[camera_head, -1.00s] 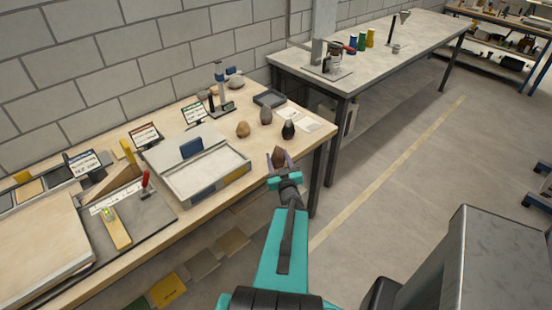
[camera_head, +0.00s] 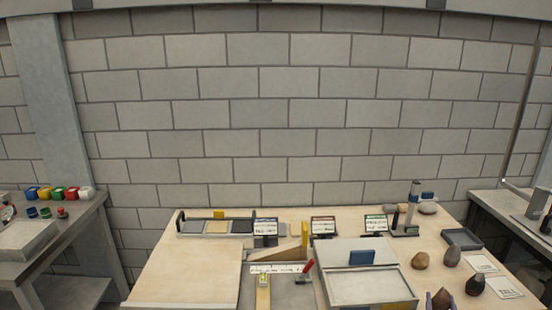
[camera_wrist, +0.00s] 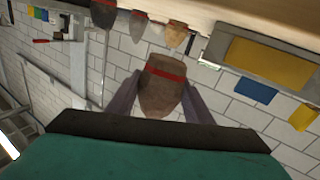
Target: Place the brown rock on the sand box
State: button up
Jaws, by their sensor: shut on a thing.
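My gripper (camera_head: 440,299) is at the bottom right of the head view, mostly cut off by the frame's edge. It is shut on the brown rock (camera_head: 442,297), whose pointed top shows between the fingers. In the wrist view the brown rock (camera_wrist: 162,95) has a red band and is held between both fingers, apart from the table. The sand box (camera_head: 340,274) is a shallow pale tray with a blue block at its back, just left of my gripper. Its front side with a yellow panel shows in the wrist view (camera_wrist: 232,50).
A tan rock (camera_head: 421,261), a grey rock (camera_head: 452,257) and a dark rock (camera_head: 475,286) stand right of the sand box. A dark tray (camera_head: 462,240) and a stand (camera_head: 412,215) are behind.

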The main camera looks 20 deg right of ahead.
jog(key=w+a+r+n+t+y+b, duration=0.1)
jog(key=w+a+r+n+t+y, duration=0.1)
jog(key=w+a+r+n+y, duration=0.7)
jog(key=w+a+f+t+y+b, duration=0.2)
jog(key=w+a+t+y, duration=0.15)
jog(key=w+a, duration=1.15)
jog(key=w+a+r+n+g+y+b, duration=0.1)
jog(key=a+n+g+y, duration=0.3)
jog(key=a, duration=1.3)
jog(key=w+a+n+g+y+b, duration=0.1)
jog(key=a+n+g+y, duration=0.3)
jog(key=a+y, duration=0.6)
jog(key=a+n, duration=0.2)
jog(key=a, duration=0.5)
jog(key=shift+a+r+n, duration=0.15)
jog(key=shift+r+n, duration=0.15)
jog(key=shift+r, duration=0.05)
